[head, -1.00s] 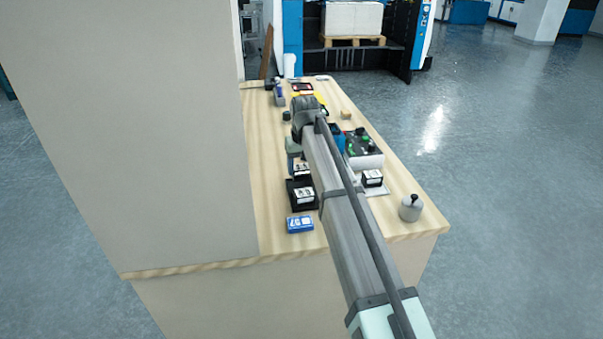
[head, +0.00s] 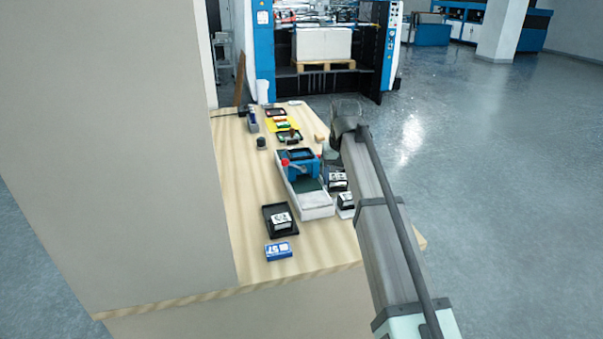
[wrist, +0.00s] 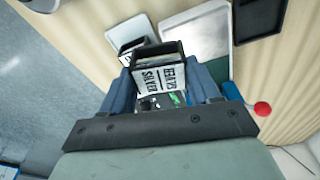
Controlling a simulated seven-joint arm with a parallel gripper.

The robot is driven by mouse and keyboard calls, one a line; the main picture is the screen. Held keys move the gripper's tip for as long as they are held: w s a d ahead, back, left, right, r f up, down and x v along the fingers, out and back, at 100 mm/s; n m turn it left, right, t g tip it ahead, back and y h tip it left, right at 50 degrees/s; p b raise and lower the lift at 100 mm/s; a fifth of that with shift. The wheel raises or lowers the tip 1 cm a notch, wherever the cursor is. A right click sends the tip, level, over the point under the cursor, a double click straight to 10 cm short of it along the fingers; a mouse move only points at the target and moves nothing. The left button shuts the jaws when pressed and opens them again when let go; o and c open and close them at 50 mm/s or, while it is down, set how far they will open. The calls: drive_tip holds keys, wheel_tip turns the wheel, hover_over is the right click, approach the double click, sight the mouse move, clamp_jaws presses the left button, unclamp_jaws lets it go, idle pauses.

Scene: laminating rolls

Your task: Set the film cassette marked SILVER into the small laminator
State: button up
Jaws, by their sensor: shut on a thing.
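My gripper (wrist: 163,76) is shut on a black film cassette (wrist: 160,79), with one blue finger on each side of it. The cassette's white label appears to read SILVER, with a second word that I cannot read surely. The held cassette also shows in the head view (head: 337,181), beside the right edge of the small laminator (head: 318,205). The laminator has a pale bed, a blue body and a red knob. Its pale-rimmed bed is ahead of the gripper in the wrist view (wrist: 228,43), with the red knob (wrist: 262,109) at right. The cassette's underside is hidden.
Another labelled cassette (head: 345,201) stands on a pale plate near the table's right edge. A black tray (head: 270,228) with a cassette and a blue box (head: 278,251) are at the near side. Several small items lie at the far end. Bare wood lies left of the laminator.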

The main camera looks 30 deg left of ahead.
drive_tip(key=w+d+f+m+h, duration=0.15)
drive_tip(key=d+m, duration=0.65)
drive_tip(key=d, duration=2.8)
drive_tip(key=w+a+r+n+y, duration=0.1)
drive_tip(key=w+a+r+n, duration=0.25)
drive_tip(key=a, duration=1.45)
drive_tip(key=w+a+r+n, duration=0.2)
drive_tip(key=a+r+n, duration=0.15)
drive_tip(key=a, duration=1.45)
drive_tip(key=w+a+r+n+y, duration=0.1)
drive_tip(key=w+a+r+n, duration=0.25)
drive_tip(key=a, duration=1.45)
drive_tip(key=shift+s+f, duration=0.15)
drive_tip(key=shift+f, duration=1.1)
drive_tip(key=shift+s+f, duration=0.15)
drive_tip(key=shift+f, duration=1.1)
drive_tip(key=shift+f, duration=1.2)
drive_tip(key=o, duration=1.2)
